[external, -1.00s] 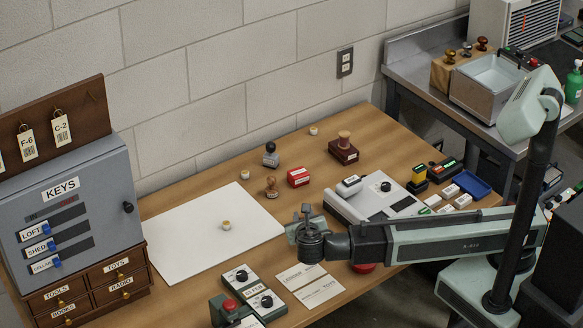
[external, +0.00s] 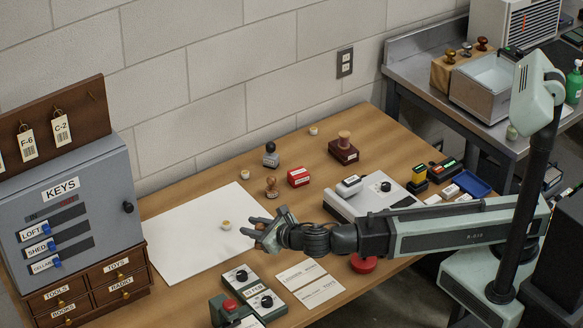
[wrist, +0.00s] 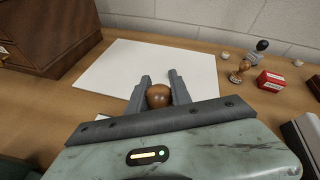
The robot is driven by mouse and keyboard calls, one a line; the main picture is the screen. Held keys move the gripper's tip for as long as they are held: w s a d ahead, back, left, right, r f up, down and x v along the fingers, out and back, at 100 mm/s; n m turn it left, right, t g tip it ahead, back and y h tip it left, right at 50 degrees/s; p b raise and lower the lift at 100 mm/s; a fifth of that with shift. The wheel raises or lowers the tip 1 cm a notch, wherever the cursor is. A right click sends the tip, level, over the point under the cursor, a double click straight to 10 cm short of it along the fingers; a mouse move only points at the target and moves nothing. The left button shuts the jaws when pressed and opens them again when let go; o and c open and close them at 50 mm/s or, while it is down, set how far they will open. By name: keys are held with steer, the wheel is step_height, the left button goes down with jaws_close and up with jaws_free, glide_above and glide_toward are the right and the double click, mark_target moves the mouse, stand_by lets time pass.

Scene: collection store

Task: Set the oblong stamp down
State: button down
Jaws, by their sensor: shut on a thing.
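My gripper (external: 258,228) is shut on a stamp with a round brown wooden knob, taken to be the oblong stamp (wrist: 159,96). In the wrist view only the knob shows, between the two dark fingers (wrist: 159,86). The stamp's lower part is hidden, so its shape and any contact below cannot be told. The sheet also shows beyond the fingertips in the wrist view (wrist: 110,70).
A wooden-handled stamp (external: 271,187), a dark-knobbed stamp (external: 270,155) and a red box (external: 298,177) stand behind. Boxes with dials (external: 265,300) and labelled cards (external: 315,285) lie in front. A key cabinet (external: 70,210) is left.

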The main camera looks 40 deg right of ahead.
steer(key=f+b, duration=0.2)
steer(key=f, duration=0.1)
steer(key=f+b, duration=0.5)
steer(key=b, duration=0.1)
steer(key=shift+s+a+f, duration=0.15)
steer(key=shift+s+f, duration=0.15)
steer(key=shift+f, duration=0.1)
steer(key=shift+r, duration=0.2)
steer(key=shift+f, duration=0.1)
steer(key=c, duration=1.6)
jaws_free()
steer(key=shift+f, duration=0.1)
steer(key=o, duration=0.4)
steer(key=shift+o, duration=0.2)
